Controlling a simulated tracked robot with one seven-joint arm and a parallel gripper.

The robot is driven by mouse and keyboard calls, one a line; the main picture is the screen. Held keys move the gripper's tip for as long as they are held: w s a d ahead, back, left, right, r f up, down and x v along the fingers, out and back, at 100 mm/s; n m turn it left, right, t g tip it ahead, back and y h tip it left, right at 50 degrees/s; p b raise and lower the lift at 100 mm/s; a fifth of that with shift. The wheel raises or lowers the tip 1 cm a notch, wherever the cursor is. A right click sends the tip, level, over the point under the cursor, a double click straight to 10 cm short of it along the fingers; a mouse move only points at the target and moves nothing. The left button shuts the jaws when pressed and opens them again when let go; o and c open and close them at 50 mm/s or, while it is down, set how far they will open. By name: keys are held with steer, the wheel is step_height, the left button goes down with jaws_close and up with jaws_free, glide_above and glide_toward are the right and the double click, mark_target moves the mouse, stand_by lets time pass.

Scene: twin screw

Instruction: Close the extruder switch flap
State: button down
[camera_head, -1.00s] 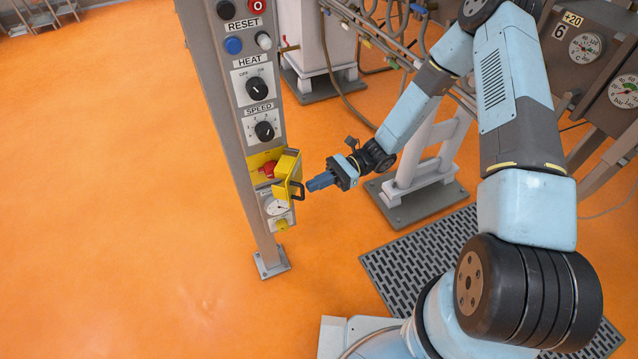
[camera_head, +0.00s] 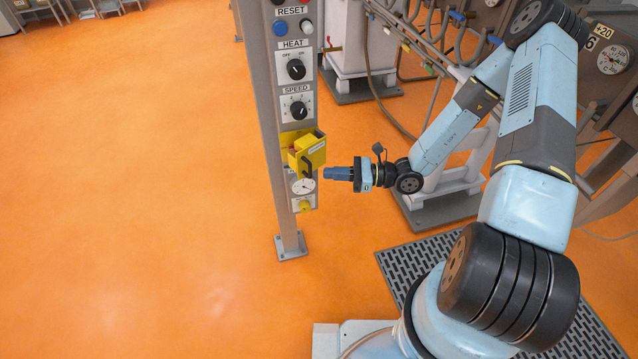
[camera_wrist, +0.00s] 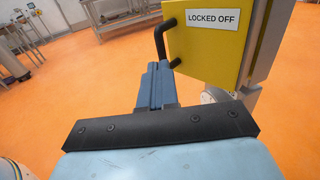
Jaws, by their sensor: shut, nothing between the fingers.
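The yellow extruder switch flap (camera_head: 314,153) is on the grey control post, below the SPEED dial. It stands partly open at an angle, covering most of the switch; a little red shows behind its top edge. In the wrist view the flap (camera_wrist: 205,55) shows its "LOCKED OFF" label on the right, with its black handle (camera_wrist: 161,42) at its left edge. My gripper (camera_head: 327,173) is shut and empty, just right of the handle in the head view. In the wrist view my fingertips (camera_wrist: 158,66) are just below the handle; I cannot tell whether they touch it.
The control post (camera_head: 264,130) carries the SPEED dial (camera_head: 299,110) above the flap, and a white gauge (camera_head: 304,186) and yellow part (camera_head: 305,206) below. A white machine stand (camera_head: 445,205) is behind my arm. The orange floor to the left is open.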

mark_target(311, 174)
steer(key=a, duration=0.6)
steer(key=shift+s+a, duration=0.15)
steer(key=shift+s, duration=0.05)
steer(key=shift+w+a, duration=0.2)
steer(key=shift+a, duration=0.45)
steer(key=shift+w+a, duration=0.15)
steer(key=shift+a, duration=0.45)
steer(key=s+d, duration=0.8)
steer(key=d, duration=0.3)
steer(key=shift+s, duration=0.35)
steer(key=shift+r+g, duration=0.1)
steer(key=shift+g, duration=0.2)
steer(key=s+d+r+n+t+h, duration=0.2)
steer(key=d+r+n+h, duration=0.4)
steer(key=r, duration=0.8)
steer(key=s+d+r+n+t+h, duration=0.1)
steer(key=s+d+r+n+h, duration=0.4)
steer(key=r, duration=0.8)
steer(key=s+d+r+n+t+h, duration=0.2)
steer(key=s+d+r+n+h, duration=0.2)
steer(key=r, duration=1)
steer(key=d+n+h, duration=0.2)
steer(key=d+n, duration=0.1)
steer(key=shift+d+r+n+t+h, duration=0.3)
steer(key=shift+d+h, duration=0.05)
steer(key=shift+h, duration=0.05)
